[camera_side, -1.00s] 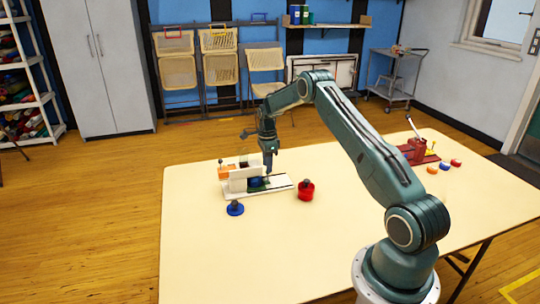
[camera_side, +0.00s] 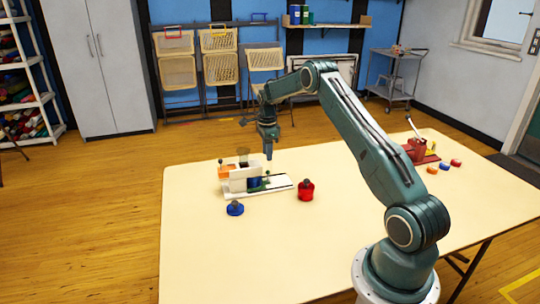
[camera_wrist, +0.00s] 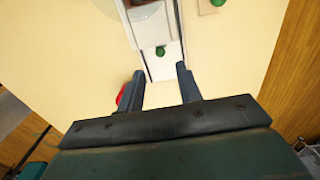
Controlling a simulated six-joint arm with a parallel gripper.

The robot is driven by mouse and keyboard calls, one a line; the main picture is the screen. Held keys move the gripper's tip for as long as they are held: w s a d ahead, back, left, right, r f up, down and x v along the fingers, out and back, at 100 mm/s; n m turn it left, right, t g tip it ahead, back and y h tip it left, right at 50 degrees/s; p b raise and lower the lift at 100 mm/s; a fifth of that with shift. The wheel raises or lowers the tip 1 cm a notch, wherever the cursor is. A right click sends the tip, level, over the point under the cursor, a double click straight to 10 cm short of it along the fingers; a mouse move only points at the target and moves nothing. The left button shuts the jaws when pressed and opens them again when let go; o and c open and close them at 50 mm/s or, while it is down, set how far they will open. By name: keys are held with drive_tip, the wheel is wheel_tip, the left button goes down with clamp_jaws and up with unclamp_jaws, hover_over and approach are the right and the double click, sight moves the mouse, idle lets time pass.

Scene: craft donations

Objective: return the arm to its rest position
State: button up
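My gripper (camera_side: 268,152) hangs above the table, just over the white fixture (camera_side: 275,191). In the wrist view my gripper (camera_wrist: 160,78) has its two fingers well apart with nothing held between them. The fixture carries an orange part (camera_side: 226,172), a dark blue part (camera_side: 254,184) and a green knob. The white fixture also shows in the wrist view (camera_wrist: 160,66), ahead of and below the fingers, with a green knob (camera_wrist: 160,51) on it. My arm reaches from its base at the front right.
A blue knobbed piece (camera_side: 235,208) and a red knobbed piece (camera_side: 306,190) stand on the cream table (camera_side: 300,250). A red device (camera_side: 416,150) with a lever and several small coloured pieces (camera_side: 444,166) are at the right. The table's front is clear.

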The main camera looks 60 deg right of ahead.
drive_tip(key=shift+r, duration=0.1)
drive_tip(key=s+a+r+n+t, duration=0.1)
drive_tip(key=s+a+r+n, duration=0.1)
drive_tip(key=a+r+n, duration=0.4)
drive_tip(key=s+a+r+n+t, duration=0.1)
drive_tip(key=s+a+r+n, duration=0.15)
drive_tip(key=a+r, duration=0.65)
drive_tip(key=s+a+r+n, duration=0.35)
drive_tip(key=a+r, duration=0.25)
drive_tip(key=r, duration=0.2)
drive_tip(key=s+a+r+n+t, duration=0.2)
drive_tip(key=s+a+r+n, duration=0.3)
drive_tip(key=s+a+n, duration=0.35)
drive_tip(key=s+a+f+n, duration=0.1)
drive_tip(key=s+a+n, duration=0.2)
drive_tip(key=s, duration=0.4)
drive_tip(key=s+a+f+n+t, duration=0.1)
drive_tip(key=s+a+f+n, duration=0.1)
drive_tip(key=s, duration=0.6)
drive_tip(key=shift+a+f+n+t, duration=0.3)
drive_tip(key=shift+a+n, duration=0.3)
drive_tip(key=shift+n, duration=0.15)
